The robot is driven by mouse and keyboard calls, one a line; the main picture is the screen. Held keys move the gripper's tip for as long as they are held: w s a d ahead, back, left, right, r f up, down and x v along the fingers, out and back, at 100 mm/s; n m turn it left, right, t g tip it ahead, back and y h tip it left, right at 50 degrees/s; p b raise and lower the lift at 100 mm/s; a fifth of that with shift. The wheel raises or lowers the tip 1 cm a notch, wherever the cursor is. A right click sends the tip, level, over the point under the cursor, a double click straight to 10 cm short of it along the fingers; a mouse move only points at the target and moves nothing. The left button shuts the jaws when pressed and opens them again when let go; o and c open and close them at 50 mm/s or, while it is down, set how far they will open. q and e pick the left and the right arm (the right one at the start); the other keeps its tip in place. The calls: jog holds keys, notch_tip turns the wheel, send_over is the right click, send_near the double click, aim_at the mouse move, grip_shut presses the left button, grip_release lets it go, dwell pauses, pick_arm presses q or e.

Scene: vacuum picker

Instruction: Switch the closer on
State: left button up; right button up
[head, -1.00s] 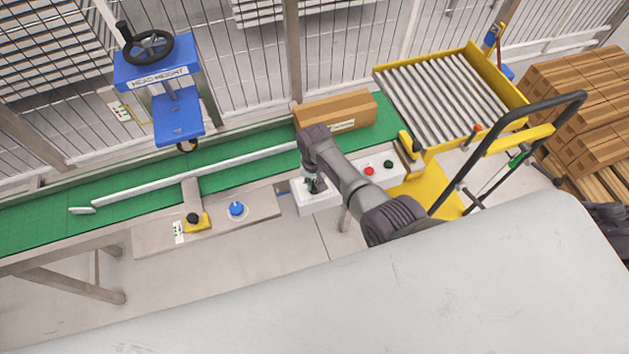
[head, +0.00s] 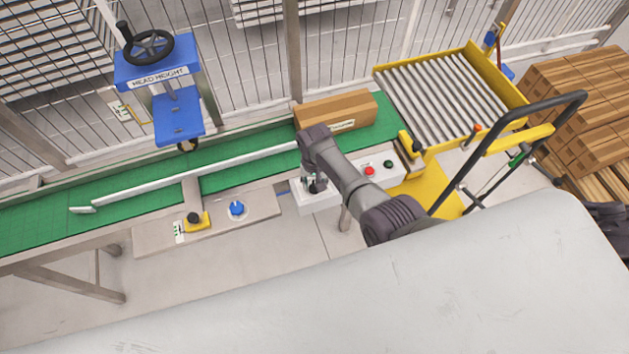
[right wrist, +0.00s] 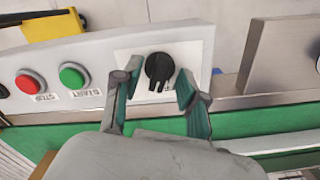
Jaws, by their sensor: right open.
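The closer's switch looks to be the black rotary knob (right wrist: 159,68) on a white control panel (right wrist: 205,45), seen in the right wrist view. Its pointer ridge aims toward the bottom of that picture. My right gripper (right wrist: 154,86) is open, one finger on each side of the knob, with gaps visible between fingers and knob. In the head view my right gripper (head: 314,184) is over the left end of the white panel (head: 320,203) and hides the knob there. My left gripper does not show.
A red button (head: 369,171) and a green button (head: 388,163) sit on the same panel. A cardboard box (head: 336,111) lies on the green conveyor (head: 235,177) behind it. A blue knob (head: 237,208) is to the left. A yellow roller cart (head: 424,203) stands to the right.

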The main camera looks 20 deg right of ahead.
jog(key=shift+r, duration=0.1)
notch_tip(320, 180, up, 12)
dwell(0.5)
